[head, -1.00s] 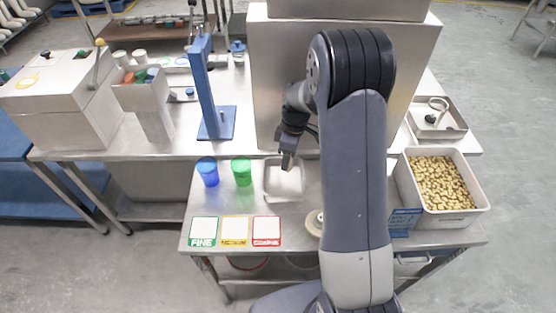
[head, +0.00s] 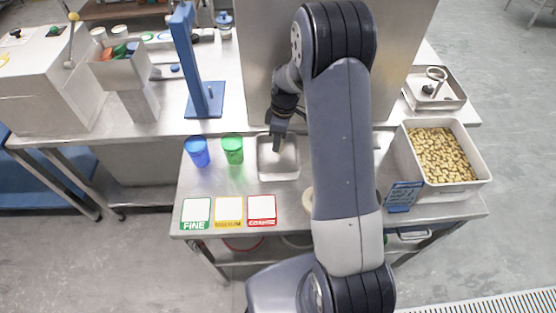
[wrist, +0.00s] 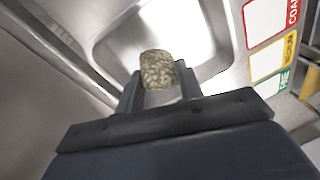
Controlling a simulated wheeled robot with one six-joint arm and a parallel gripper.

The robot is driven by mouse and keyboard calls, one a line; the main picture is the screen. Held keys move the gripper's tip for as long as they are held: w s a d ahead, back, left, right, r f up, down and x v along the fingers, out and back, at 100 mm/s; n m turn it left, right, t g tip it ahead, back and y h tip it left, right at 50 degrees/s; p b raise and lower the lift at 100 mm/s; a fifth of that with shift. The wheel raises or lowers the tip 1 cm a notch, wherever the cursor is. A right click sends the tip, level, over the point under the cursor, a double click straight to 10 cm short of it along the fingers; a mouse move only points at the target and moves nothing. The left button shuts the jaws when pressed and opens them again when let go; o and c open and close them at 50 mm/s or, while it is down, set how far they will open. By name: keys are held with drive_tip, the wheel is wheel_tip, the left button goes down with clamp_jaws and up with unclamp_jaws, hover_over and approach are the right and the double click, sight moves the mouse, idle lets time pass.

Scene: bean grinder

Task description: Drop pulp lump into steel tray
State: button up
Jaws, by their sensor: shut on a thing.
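The steel tray (head: 279,173) is a shallow, open metal tray on the front bench, to the right of the green cup. It also shows in the wrist view (wrist: 205,28) beyond the fingers. My gripper (head: 275,144) points down over the back part of the tray. In the wrist view my gripper (wrist: 160,82) is shut on the pulp lump (wrist: 158,67), a rough, mottled grey-green piece between the fingertips. The lump appears over the tray's inside; its exact height cannot be told. I cannot make out the lump in the head view.
A blue cup (head: 197,152) and a green cup (head: 232,149) stand left of the tray. Fine, medium and coarse cards (head: 229,211) lie in front. A bin of yellowish pieces (head: 443,157) stands at the right. A tall steel housing (head: 262,70) rises behind.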

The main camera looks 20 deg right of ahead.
drive_tip(key=o, duration=0.9)
drive_tip(key=shift+r, duration=0.1)
drive_tip(key=r, duration=0.3)
drive_tip(key=d+r+b, duration=0.1)
drive_tip(key=r, duration=0.3)
drive_tip(key=w+r, duration=0.1)
drive_tip(key=r, duration=0.2)
drive_tip(key=shift+d+r, duration=0.25)
drive_tip(key=shift+d, duration=0.05)
